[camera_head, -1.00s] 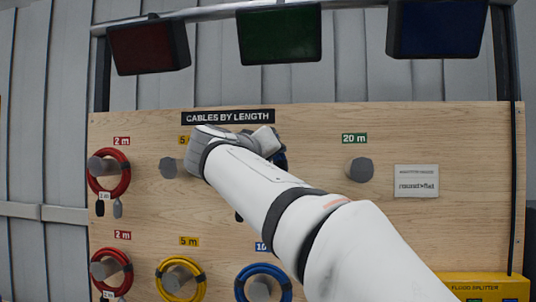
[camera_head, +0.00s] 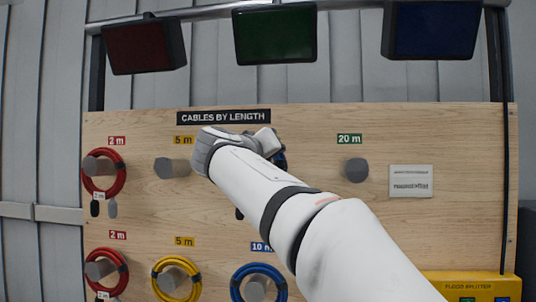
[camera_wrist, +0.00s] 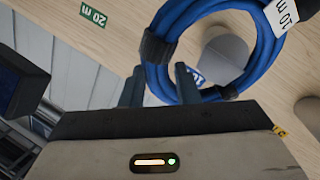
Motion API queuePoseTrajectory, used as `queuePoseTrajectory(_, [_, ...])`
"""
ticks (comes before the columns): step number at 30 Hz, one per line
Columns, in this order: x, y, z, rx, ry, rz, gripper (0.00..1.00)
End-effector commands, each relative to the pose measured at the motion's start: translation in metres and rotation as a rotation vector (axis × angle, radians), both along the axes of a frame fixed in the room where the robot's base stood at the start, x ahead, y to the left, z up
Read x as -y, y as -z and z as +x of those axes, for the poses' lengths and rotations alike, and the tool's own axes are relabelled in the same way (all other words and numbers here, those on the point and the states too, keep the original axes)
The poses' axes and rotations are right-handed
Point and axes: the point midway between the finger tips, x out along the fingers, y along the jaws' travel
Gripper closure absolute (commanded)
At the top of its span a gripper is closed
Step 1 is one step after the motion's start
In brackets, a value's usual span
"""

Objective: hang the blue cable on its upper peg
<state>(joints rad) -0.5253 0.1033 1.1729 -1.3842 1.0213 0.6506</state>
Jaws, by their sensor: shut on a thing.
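The blue cable (camera_wrist: 263,62) is a coil with dark straps and a white 10 m tag, close up in the wrist view. My gripper (camera_wrist: 160,86) is shut on the coil at its edge. The coil's ring surrounds a grey round peg (camera_wrist: 222,55) in the picture; I cannot tell for certain how far over the peg it sits. In the head view my gripper (camera_head: 268,143) is in the upper row between the 5 m and 20 m pegs, and it hides that peg.
Another blue coil (camera_head: 237,287) hangs on the lower 10 m peg. Red coils (camera_head: 122,178) hang on both 2 m pegs and a yellow coil (camera_head: 160,282) on the lower 5 m peg. The upper 5 m peg (camera_head: 172,168) and the 20 m peg (camera_head: 356,170) are bare.

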Motion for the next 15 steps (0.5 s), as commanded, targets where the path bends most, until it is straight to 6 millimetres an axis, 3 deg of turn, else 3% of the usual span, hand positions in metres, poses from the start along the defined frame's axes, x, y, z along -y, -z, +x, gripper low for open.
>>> queuePoseTrajectory(15, [0.0119,-0.0034,0.0097,0.005,0.011,-0.001,1.00])
